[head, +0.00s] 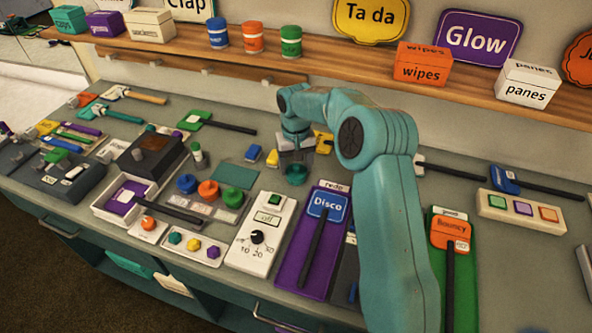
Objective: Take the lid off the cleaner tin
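No label that I can read says cleaner, so I cannot tell for sure which thing is the cleaner tin. Three tins, blue (217,33), orange (253,37) and green (291,41), stand upright on the wooden shelf. A small round dark green thing (296,174) is on the grey counter, just below my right gripper (295,156). The gripper points down at the middle back of the counter; its fingers are small, and I cannot tell whether they are open or hold anything. My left gripper is not in view.
The shelf (330,54) runs along the back with boxes marked wipes (422,72) and panes (527,96). A small bottle (197,153), a white dial box (262,234) and a purple Disco board (299,248) crowd the counter. My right arm hides part of its right side.

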